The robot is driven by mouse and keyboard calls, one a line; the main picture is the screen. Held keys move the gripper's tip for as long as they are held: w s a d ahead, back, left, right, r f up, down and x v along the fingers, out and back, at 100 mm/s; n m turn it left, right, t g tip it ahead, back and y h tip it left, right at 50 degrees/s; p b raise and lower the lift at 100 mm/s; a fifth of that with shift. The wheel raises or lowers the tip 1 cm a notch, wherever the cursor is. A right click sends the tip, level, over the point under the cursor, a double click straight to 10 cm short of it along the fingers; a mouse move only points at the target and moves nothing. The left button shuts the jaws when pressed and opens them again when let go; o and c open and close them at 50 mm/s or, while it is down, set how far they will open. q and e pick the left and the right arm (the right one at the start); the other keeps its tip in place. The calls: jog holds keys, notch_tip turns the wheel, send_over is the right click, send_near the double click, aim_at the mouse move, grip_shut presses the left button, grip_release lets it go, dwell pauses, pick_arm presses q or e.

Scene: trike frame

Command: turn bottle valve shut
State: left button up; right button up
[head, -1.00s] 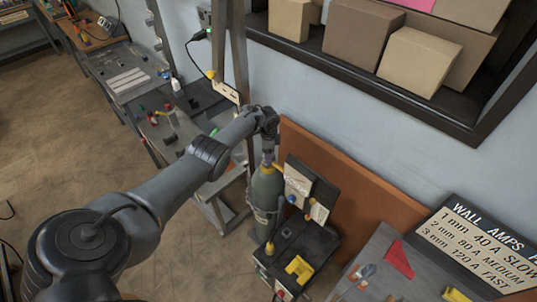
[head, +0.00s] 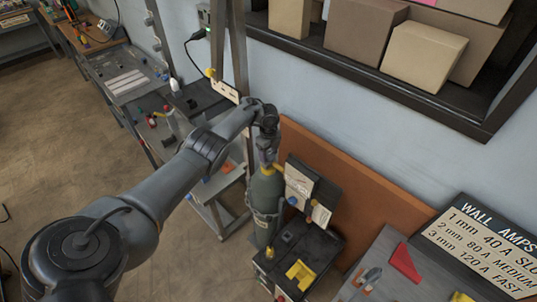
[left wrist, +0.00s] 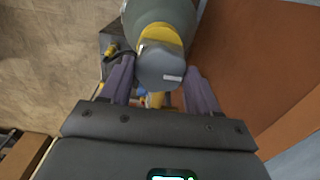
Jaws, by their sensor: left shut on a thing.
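The grey-green gas bottle (head: 266,205) stands upright beside the black welding unit. Its valve has a yellow collar and a grey round knob (left wrist: 161,66), seen from above in the left wrist view. My left gripper (head: 267,160) is at the top of the bottle, pointing down. In the left wrist view its two purple-grey fingers (left wrist: 158,88) stand on either side of the valve knob and are shut on it. In the head view the wrist hides most of the knob. My right gripper does not show in either view.
A black welding unit (head: 318,245) with a yellow part on top stands just right of the bottle. A brown board (head: 355,190) leans on the wall behind. A grey trolley (head: 222,190) is to the left. Open floor lies further left.

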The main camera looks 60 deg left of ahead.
aim_at(268, 155)
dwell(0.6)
pick_arm(q)
jog(key=o, duration=1)
jog(key=shift+o, duration=0.2)
jog(key=shift+r, duration=0.1)
notch_tip(268, 155, up, 11)
jog(key=p, duration=0.3)
jog(key=shift+f, duration=0.2)
